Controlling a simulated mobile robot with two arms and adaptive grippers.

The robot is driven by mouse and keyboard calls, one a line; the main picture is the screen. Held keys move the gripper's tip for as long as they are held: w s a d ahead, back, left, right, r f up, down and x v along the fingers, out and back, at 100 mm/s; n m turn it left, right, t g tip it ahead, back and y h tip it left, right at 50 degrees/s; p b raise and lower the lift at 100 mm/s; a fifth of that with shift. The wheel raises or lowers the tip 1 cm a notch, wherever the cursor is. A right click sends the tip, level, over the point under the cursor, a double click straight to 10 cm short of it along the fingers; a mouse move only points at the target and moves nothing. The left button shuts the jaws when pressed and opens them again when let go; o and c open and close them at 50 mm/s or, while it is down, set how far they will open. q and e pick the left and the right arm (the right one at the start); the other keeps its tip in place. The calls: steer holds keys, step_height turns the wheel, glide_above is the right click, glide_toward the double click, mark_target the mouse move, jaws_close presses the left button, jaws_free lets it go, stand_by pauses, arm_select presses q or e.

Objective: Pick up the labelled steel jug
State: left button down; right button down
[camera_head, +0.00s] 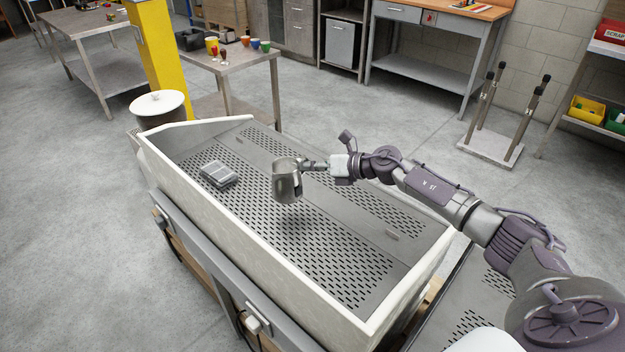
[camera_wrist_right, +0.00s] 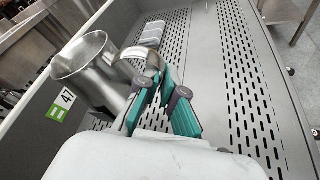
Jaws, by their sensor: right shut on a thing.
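The steel jug (camera_head: 284,184) is a shiny metal vessel, roughly upright, over the perforated grey surface of the bin-like counter. A dark shadow lies below it, and it looks held a little above the surface. In the right wrist view the jug (camera_wrist_right: 92,80) shows its open rim and a green-and-white label (camera_wrist_right: 62,100) reading 47. My right gripper (camera_head: 309,165) reaches in from the right and is shut on the jug's handle. Its green fingers (camera_wrist_right: 165,100) are at the handle in the wrist view. My left gripper is not in view.
A grey rectangular block (camera_head: 217,174) lies on the perforated surface left of the jug. A pale raised rim (camera_head: 250,258) borders the counter. The perforated area at front right is clear.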

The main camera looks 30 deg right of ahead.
steer(key=w+d+r+b, duration=0.1)
steer(key=w+r+b, duration=0.1)
steer(key=w+r, duration=0.2)
steer(key=shift+w+d+r, duration=0.15)
steer(key=shift+w+d, duration=0.1)
steer(key=shift+w, duration=1.1)
stand_by(0.5)
